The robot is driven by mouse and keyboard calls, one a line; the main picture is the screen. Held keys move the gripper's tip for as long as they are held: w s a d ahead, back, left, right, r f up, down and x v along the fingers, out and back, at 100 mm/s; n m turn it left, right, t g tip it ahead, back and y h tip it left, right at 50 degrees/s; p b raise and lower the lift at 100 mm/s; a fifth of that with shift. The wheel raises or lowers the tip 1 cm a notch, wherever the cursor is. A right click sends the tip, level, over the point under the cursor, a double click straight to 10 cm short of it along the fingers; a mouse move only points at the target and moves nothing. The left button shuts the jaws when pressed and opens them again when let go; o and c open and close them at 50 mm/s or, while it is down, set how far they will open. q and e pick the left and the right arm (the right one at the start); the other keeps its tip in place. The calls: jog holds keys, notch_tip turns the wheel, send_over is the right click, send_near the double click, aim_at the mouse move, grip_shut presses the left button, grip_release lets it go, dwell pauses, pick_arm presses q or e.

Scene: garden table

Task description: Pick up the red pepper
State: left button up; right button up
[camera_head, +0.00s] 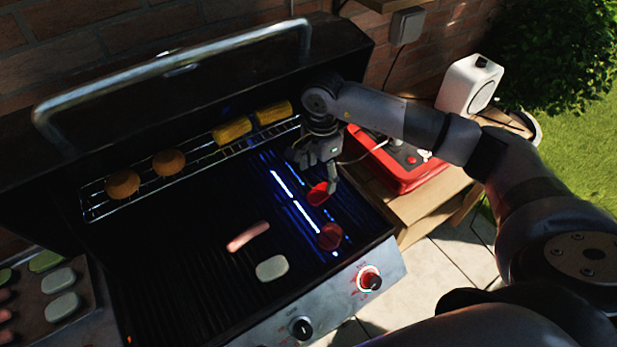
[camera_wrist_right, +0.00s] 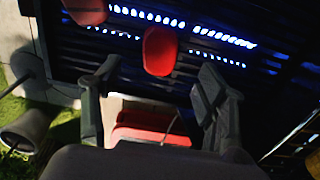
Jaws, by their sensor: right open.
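Two red pepper pieces lie on the dark grill grate. One red pepper piece (camera_head: 318,194) is right by my right gripper (camera_head: 312,174); the other red piece (camera_head: 330,237) lies nearer the grill's front edge. In the right wrist view my right gripper (camera_wrist_right: 160,76) is open, its two fingers well apart. A red pepper piece (camera_wrist_right: 160,50) shows ahead of the gap between the fingertips, with nothing gripped. The second red piece (camera_wrist_right: 87,10) is cut off at the top left. My left gripper is not in view.
A pink sausage (camera_head: 248,237) and a pale slice (camera_head: 272,268) lie on the grate (camera_head: 190,260). A wire rack (camera_head: 205,152) behind holds two buns and corn. The raised lid (camera_head: 130,110) stands behind. A red case (camera_head: 400,160) sits right of the grill.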

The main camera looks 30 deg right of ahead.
aim_at(319, 193)
jog(key=shift+w+d, duration=0.15)
jog(key=shift+w, duration=0.05)
jog(key=shift+s+f+p, duration=0.15)
jog(key=shift+f+p, duration=0.15)
jog(key=shift+f, duration=0.05)
jog(key=shift+s+f+p, duration=0.35)
jog(key=shift+f+p, duration=0.15)
jog(key=shift+f, duration=0.15)
jog(key=shift+w+f+p, duration=0.2)
jog(key=shift+f+p, duration=0.65)
jog(key=shift+f, duration=0.3)
jog(key=shift+w+f, duration=0.2)
jog(key=shift+f, duration=1.15)
jog(key=c, duration=0.6)
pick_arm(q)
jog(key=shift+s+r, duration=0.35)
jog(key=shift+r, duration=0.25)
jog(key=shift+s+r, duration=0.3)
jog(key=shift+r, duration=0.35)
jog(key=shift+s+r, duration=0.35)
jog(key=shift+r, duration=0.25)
pick_arm(e)
jog(key=c, duration=0.5)
